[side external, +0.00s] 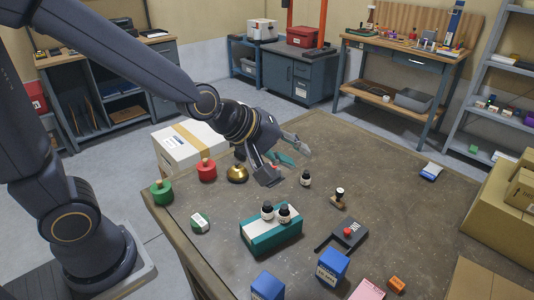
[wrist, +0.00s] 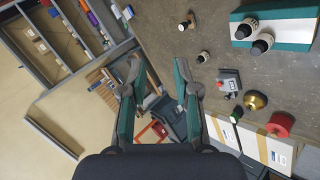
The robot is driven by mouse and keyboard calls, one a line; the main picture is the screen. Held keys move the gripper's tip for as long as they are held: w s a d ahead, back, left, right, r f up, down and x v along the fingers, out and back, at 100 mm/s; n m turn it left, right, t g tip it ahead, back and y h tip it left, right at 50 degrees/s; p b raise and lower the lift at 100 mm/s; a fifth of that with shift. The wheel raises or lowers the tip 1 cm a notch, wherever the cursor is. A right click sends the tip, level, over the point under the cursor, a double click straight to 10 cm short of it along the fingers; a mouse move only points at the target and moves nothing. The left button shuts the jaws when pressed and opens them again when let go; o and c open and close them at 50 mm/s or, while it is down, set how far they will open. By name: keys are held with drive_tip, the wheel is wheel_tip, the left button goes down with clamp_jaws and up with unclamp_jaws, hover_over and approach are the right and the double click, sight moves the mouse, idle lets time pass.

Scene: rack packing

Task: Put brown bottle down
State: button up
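My gripper (side external: 284,162) is above the far left part of the table, its fingers spread apart. In the wrist view my gripper (wrist: 157,78) is open, with nothing between the fingertips. A small dark bottle with a pale label (side external: 306,179) stands upright on the table, just right of and below the gripper; it also shows in the wrist view (wrist: 203,58). Two similar bottles, a left one (side external: 267,212) and a right one (side external: 285,216), stand in the teal and white rack (side external: 272,239). Which bottle is the brown one I cannot tell.
A brass bell (side external: 237,174), a red weight (side external: 206,170) and a green weight (side external: 162,193) stand at the table's left. A stamp (side external: 339,199), a black box with a red button (side external: 349,236) and blue boxes (side external: 332,267) lie nearer. The table's right middle is mostly clear.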

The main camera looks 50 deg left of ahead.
drive_tip(key=s+a+r+m+g+y, duration=0.2)
drive_tip(key=s+a+m, duration=0.9)
drive_tip(key=s, duration=0.6)
wheel_tip(320, 180, up, 2)
drive_tip(key=shift+a+r+m+g+y, duration=0.2)
drive_tip(key=shift+a+m+g+y, duration=0.3)
drive_tip(key=shift+g, duration=0.4)
